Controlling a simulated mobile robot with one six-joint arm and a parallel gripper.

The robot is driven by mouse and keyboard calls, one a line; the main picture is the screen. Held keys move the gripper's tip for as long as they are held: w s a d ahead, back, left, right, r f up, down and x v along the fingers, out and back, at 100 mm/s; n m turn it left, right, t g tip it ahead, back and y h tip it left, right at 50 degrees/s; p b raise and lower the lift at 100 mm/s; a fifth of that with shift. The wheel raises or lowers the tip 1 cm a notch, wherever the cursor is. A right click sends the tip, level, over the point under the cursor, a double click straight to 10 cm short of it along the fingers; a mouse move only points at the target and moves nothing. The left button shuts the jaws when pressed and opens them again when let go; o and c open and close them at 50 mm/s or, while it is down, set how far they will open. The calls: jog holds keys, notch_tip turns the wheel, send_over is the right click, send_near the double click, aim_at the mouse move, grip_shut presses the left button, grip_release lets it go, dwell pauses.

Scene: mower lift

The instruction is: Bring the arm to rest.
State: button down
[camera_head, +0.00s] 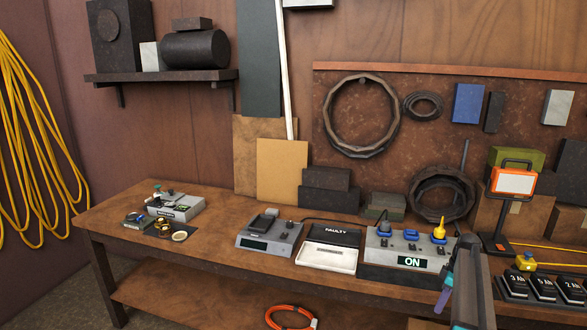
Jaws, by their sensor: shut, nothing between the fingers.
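My arm rises from the bottom edge at the right, in front of the workbench (215,235). A small purple tapered tip that looks like my gripper (443,298) shows at the arm's left side, pointing down and left. It looks shut, with nothing seen in it. It is in front of the bench's front edge, below the grey unit with the green "ON" display (383,254). The arm hides part of the bench between that unit and the batteries.
The bench holds a grey device (268,238), a "FAULTY" tray (329,250), a work lamp (512,184) and labelled batteries (541,285). A small device (175,207) stands at the left. An orange coil (291,318) lies on the lower shelf. Bare bench top lies left of centre.

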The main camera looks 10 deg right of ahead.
jog(key=s+a+f+n+g+b, duration=0.1)
jog(key=s+a+f, duration=0.3)
jog(key=a+f, duration=0.55)
jog(key=s+a+f+g+b, duration=0.15)
jog(key=s+a+f, duration=0.25)
jog(key=a+f, duration=0.5)
jog(key=s+a+f+n+g+b, duration=0.15)
jog(key=s+a+f, duration=0.25)
jog(key=a+f, duration=0.5)
jog(key=s+a+f+m, duration=0.3)
jog(key=s+a+m, duration=0.1)
jog(key=s, duration=0.5)
jog(key=s+a+f+m+g+h+b, duration=0.1)
jog(key=s+a+f+m, duration=0.3)
jog(key=s, duration=0.6)
jog(key=s+a+f+m+h+b, duration=0.1)
jog(key=s+a+f+m, duration=0.3)
jog(key=s, duration=0.6)
jog(key=shift+a+g, duration=0.3)
jog(key=shift+a, duration=0.55)
jog(key=shift+r, duration=0.1)
